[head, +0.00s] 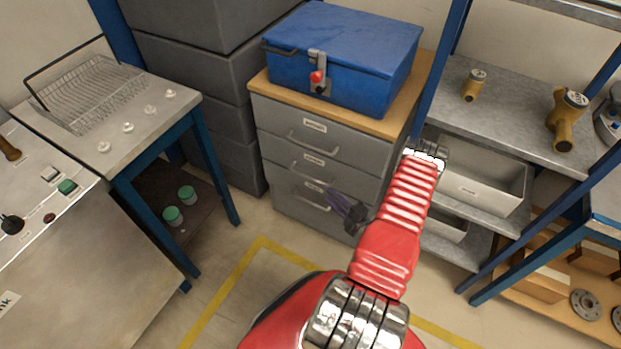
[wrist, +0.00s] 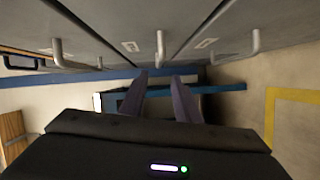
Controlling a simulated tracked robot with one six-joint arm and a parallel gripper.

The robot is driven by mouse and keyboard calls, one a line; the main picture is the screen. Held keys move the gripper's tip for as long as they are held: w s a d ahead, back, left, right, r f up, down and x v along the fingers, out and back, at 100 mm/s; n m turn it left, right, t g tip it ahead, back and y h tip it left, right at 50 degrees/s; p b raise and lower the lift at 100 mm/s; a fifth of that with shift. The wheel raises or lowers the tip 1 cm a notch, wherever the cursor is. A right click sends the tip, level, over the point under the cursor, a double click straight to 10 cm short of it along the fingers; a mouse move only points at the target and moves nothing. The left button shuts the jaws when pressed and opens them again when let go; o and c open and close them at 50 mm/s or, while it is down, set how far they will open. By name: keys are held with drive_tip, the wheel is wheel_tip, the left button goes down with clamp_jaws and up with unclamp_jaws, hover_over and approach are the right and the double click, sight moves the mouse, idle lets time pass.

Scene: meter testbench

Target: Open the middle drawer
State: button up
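The grey cabinet (head: 265,150) has three stacked drawers, all looking shut. The middle drawer (head: 280,158) has a bar handle (head: 308,170) under a small white label. In the wrist view, turned sideways, the middle handle (wrist: 160,45) stands out from the drawer front, between the top handle (wrist: 58,52) and the bottom handle (wrist: 255,42). My gripper (head: 335,196) is in front of the cabinet's lower right part. In the wrist view its two fingers (wrist: 158,75) are apart and empty, lined up with the middle handle. Whether they reach around the handle I cannot tell.
A blue metal box (head: 340,60) with a red-knobbed latch stands on the cabinet top (head: 400,110). Dark grey cases (head: 225,125) stack at left. Metal shelves with a grey bin (head: 485,190) and yellow meters (head: 566,118) stand right. Yellow-taped floor (head: 240,270) in front is clear.

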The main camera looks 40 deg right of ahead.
sight(310, 178)
drive_tip(key=shift+w, duration=0.15)
drive_tip(key=w, duration=0.9)
drive_tip(key=w+f, duration=0.1)
drive_tip(key=w, duration=0.3)
drive_tip(key=shift+w+d+f, duration=0.1)
drive_tip(key=shift+w+d, duration=0.1)
drive_tip(key=shift+d, duration=0.1)
clamp_jaws()
